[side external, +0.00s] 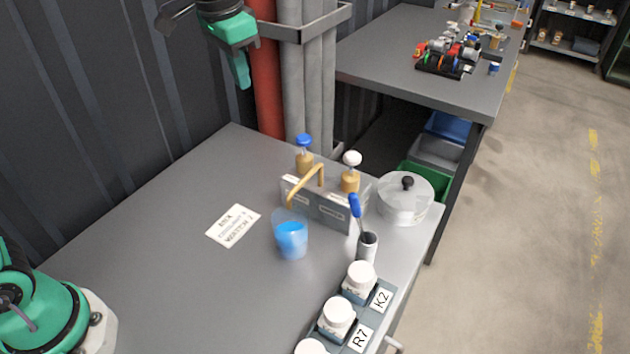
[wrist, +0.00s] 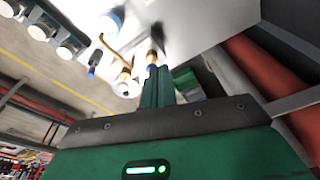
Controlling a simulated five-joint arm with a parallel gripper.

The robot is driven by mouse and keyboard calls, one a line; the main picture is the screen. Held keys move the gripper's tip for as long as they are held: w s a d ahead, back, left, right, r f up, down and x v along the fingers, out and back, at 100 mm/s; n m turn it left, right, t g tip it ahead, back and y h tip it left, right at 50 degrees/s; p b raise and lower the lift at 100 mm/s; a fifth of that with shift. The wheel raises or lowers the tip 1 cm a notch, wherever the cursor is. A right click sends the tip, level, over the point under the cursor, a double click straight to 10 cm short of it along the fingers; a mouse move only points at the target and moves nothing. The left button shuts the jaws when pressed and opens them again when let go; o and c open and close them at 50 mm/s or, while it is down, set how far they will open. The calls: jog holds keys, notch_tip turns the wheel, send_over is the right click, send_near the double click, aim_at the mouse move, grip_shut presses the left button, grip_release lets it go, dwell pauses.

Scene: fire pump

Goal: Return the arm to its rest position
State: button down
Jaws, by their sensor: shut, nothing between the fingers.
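My gripper (side external: 243,82) is raised high at the top of the side external view, in front of the dark corrugated wall and left of the red pipe. Its green fingers are together and hold nothing. In the wrist view my gripper (wrist: 158,72) shows its fingers closed side by side, pointing toward the bench. It is well above the grey bench (side external: 150,235) and touches nothing there. My green base shows at the lower left of the side external view. The upper part of my arm is cut off by the top edge.
A red pipe (side external: 266,85) and grey pipes (side external: 305,80) stand right of my gripper. On the bench are a cup of blue liquid (side external: 291,238), a caddy (side external: 318,208) with bottles, a lidded pot (side external: 405,200) and white-capped jars (side external: 338,314). The bench's left part is clear.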

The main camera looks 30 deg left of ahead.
jog(key=s+a+f+n+t, duration=0.2)
jog(key=s+a+f, duration=0.1)
jog(key=s, duration=0.7)
jog(key=s+a+f+n+t, duration=0.1)
jog(key=s+a, duration=0.4)
jog(key=s, duration=0.6)
notch_tip(320, 180, down, 2)
jog(key=shift+s+a+n+t, duration=0.3)
jog(key=shift+a+n+t, duration=0.1)
jog(key=shift+n, duration=0.1)
